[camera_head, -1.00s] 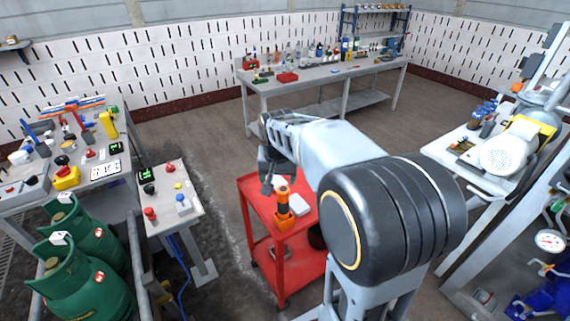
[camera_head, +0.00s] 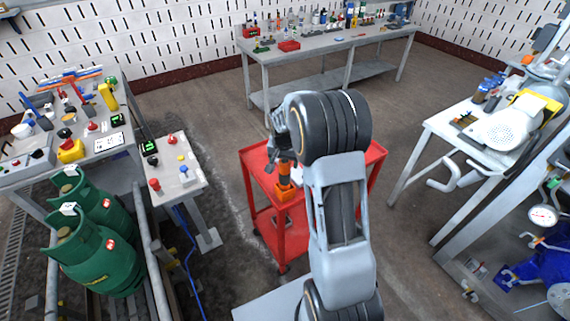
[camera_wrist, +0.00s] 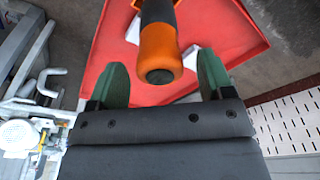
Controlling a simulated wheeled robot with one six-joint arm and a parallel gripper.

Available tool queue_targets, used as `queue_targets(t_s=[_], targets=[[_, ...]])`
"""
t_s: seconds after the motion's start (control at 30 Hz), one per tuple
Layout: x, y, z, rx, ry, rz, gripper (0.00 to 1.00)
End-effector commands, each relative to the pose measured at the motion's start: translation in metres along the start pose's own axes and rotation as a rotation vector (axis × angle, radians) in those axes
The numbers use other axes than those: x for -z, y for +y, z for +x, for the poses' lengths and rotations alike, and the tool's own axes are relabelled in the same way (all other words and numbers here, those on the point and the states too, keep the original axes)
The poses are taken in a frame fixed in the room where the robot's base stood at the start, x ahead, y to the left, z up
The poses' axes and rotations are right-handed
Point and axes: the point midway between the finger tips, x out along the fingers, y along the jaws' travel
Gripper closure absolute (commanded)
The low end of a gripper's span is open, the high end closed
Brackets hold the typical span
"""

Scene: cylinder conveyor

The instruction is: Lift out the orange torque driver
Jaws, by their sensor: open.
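The orange torque driver (camera_head: 284,170) stands upright in an orange holder (camera_head: 285,190) on the red cart (camera_head: 254,158). In the wrist view the driver's orange and black handle (camera_wrist: 160,50) points at the camera, between my fingers and a little ahead of their tips. My gripper (camera_wrist: 161,72) is open, with a green fingertip on each side of the handle and a gap on both sides. In the head view my gripper (camera_head: 277,150) is partly hidden beside the dark wrist, close to the driver's top.
White pieces (camera_wrist: 190,52) lie on the cart top near the driver. Green gas cylinders (camera_head: 100,250) and a small control table (camera_head: 172,178) stand to the left. A grey workbench (camera_head: 330,47) is behind, and another table (camera_head: 470,140) is on the right. Floor is clear between them.

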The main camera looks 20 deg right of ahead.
Motion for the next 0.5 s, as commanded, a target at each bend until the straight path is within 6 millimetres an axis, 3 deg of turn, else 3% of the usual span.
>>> queue_targets(t_s=[0.2,0.5], targets=[[0.0,0.0,0.022,-0.001,-0.001,0.0,0.26],[0.0,0.0,0.03,0.0,0.0,-0.001,0.26]])
